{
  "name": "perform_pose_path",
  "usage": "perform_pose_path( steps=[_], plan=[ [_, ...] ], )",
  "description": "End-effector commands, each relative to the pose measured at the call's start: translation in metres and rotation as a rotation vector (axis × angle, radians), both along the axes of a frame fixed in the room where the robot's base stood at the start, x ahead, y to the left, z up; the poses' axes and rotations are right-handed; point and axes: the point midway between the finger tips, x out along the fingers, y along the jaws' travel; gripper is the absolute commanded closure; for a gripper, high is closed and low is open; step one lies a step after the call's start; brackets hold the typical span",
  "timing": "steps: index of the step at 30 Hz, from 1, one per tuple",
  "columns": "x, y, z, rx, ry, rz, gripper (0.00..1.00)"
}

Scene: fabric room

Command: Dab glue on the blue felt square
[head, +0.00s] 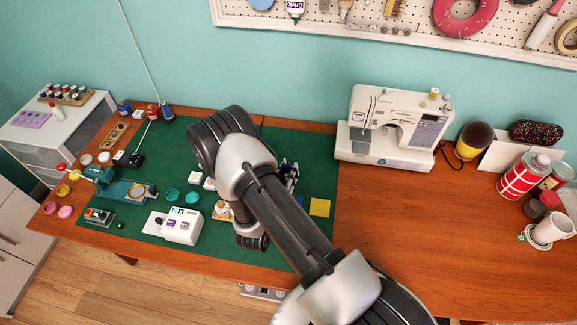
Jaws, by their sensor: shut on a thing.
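The blue felt square (299,201) shows only as a small blue strip on the green mat, beside the yellow square (320,207). My arm covers the rest of it. What looks like part of my gripper (290,176) shows as dark and pale pieces at the right edge of my arm, just behind the blue felt in the picture. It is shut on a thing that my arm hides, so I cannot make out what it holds. I cannot tell its height above the mat. A white bottle (295,9), perhaps glue, hangs on the pegboard.
The green mat (150,180) holds a white box (182,226), a teal device (124,187) and several small pots at left. A sewing machine (393,127) stands at back right. Red-and-white cans (524,176) and a mug (553,229) stand far right. The wooden table (420,220) is clear at centre right.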

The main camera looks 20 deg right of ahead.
Motion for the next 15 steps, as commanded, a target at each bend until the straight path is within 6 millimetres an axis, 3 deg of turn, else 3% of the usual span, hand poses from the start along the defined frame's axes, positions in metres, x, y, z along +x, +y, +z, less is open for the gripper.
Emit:
perform_pose_path(
  steps=[15],
  plan=[
    [0.0, 0.0, -0.033, 0.0, 0.0, 0.0, 0.97]
  ],
)
